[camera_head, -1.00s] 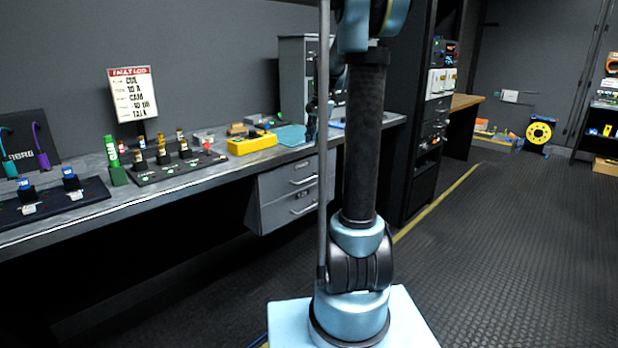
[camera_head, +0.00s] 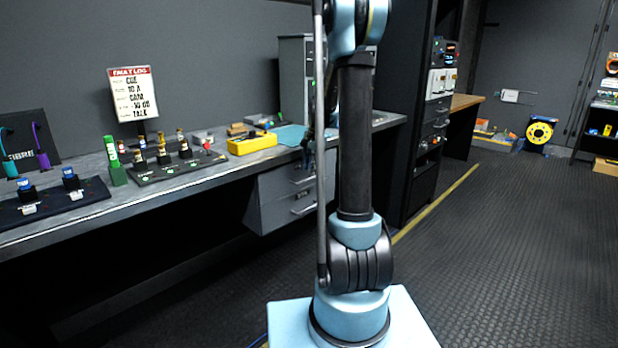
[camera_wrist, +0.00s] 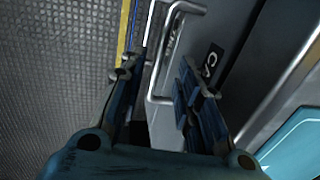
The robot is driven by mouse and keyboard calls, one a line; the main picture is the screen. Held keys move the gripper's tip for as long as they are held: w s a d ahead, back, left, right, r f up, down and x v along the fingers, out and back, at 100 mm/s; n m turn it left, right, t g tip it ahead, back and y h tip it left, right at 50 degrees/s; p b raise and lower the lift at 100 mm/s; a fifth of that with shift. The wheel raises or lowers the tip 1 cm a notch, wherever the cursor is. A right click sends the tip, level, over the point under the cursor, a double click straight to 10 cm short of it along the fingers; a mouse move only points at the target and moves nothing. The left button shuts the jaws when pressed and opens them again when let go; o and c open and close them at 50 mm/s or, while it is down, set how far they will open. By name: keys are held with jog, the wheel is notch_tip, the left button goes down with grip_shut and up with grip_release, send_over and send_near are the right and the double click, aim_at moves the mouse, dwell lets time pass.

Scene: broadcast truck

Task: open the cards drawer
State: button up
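A grey two-drawer unit (camera_head: 262,212) hangs under the bench, with a bar handle on each drawer, and both drawers look shut. My gripper is open, with a gap on both sides of the bar. In the head view, my arm partly hides the drawers.
The bench above holds a yellow case (camera_head: 252,143), a teal mat (camera_head: 290,134) and a black connector board (camera_head: 175,165). A dark equipment rack (camera_head: 420,170) stands right of my arm. The floor (camera_head: 500,250) to the right is clear.

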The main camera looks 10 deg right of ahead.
aim_at(309, 179)
jog(key=shift+w+a+f, duration=0.15)
jog(key=shift+f, duration=0.85)
jog(key=shift+w+a+f, duration=0.1)
jog(key=shift+f, duration=0.85)
grip_shut()
